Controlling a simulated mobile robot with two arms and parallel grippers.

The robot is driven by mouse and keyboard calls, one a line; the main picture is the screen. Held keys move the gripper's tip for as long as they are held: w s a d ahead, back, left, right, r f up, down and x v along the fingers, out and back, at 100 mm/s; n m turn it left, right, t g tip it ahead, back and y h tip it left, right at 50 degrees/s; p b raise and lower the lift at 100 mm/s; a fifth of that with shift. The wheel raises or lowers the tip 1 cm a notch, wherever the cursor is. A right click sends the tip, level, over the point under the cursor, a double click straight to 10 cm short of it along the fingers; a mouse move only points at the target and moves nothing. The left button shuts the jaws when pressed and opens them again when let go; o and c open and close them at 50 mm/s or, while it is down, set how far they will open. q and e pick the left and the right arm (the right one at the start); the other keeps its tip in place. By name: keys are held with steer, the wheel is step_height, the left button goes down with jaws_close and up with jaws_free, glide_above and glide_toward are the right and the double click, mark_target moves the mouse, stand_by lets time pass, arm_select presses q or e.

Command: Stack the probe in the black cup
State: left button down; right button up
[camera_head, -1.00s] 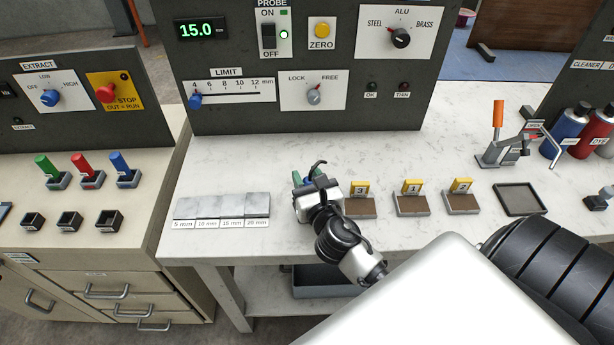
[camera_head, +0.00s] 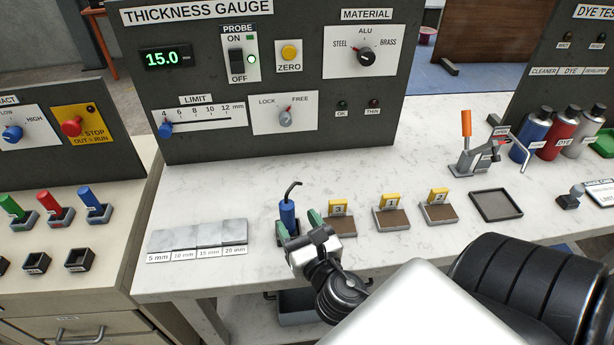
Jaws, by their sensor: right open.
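The probe (camera_head: 288,214) is a blue cylinder with a bent black cable at its top. It stands upright on the bench, right of the grey step blocks. Its lower end is at a small dark holder, which looks like the black cup; my gripper partly hides it, so I cannot tell how deep the probe sits. My right gripper (camera_head: 299,226) is open, with green fingertips spread low near the probe, one at its lower left and one to its right. I cannot tell whether either finger touches it. My left gripper is not in view.
Grey step blocks (camera_head: 198,238) lie left of the probe. Several brown blocks with yellow numbered tags (camera_head: 392,213) stand close on the right, then a dark tray (camera_head: 496,206). The thickness gauge panel (camera_head: 270,130) rises behind. The marble bench between panel and probe is clear.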

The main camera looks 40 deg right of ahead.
steer(key=shift+b+v, duration=0.5)
steer(key=shift+v, duration=1.6)
